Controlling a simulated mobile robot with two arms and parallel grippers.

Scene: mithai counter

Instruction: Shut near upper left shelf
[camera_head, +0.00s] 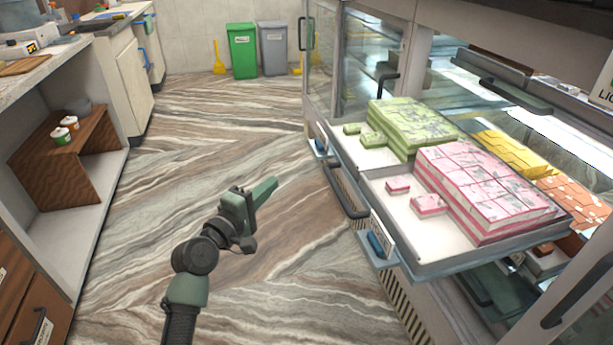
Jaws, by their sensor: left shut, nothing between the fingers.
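A pull-out shelf (372,188) with pink square sweets (490,190) sticks out of the display case on the right. Its front has a pale label and a blue piece (379,243). Behind it, a second shelf (343,143) with green sweets (412,122) also sticks out. A dark bar handle (345,192) hangs near the front of these shelves; which part it belongs to is hard to tell. My left gripper (272,188) is shut and empty over the floor, left of the shelves and apart from them. My right gripper is out of view.
The display case (425,60) fills the right side, with yellow sweets (508,150) and orange sweets (580,195) further in. A counter with a wooden stand (60,160) lines the left. Green (242,52) and grey (272,50) bins stand at the back. The floor between is clear.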

